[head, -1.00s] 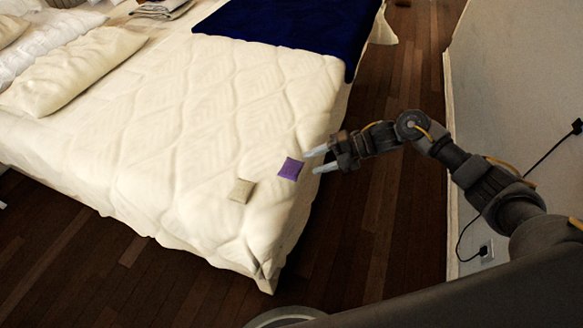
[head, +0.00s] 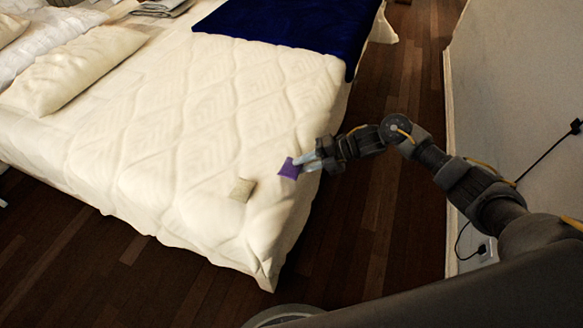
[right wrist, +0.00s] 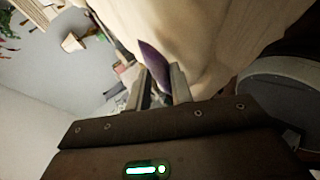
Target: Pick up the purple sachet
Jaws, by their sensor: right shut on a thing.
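The purple sachet (head: 288,168) is at the right side of the white bed, near its edge. My right gripper (head: 300,163) reaches in from the right and is shut on the sachet's right edge. In the right wrist view the purple sachet (right wrist: 153,62) stands out between the two fingertips (right wrist: 162,75). I cannot tell from the head view whether the sachet is clear of the bed cover. My left gripper is in neither view.
A beige sachet (head: 242,190) lies on the bed (head: 190,150) just left of the purple one. A dark blue blanket (head: 290,30) covers the far right part. Pillows (head: 75,70) lie at the left. Wooden floor (head: 385,220) and a white wall (head: 510,100) are to the right.

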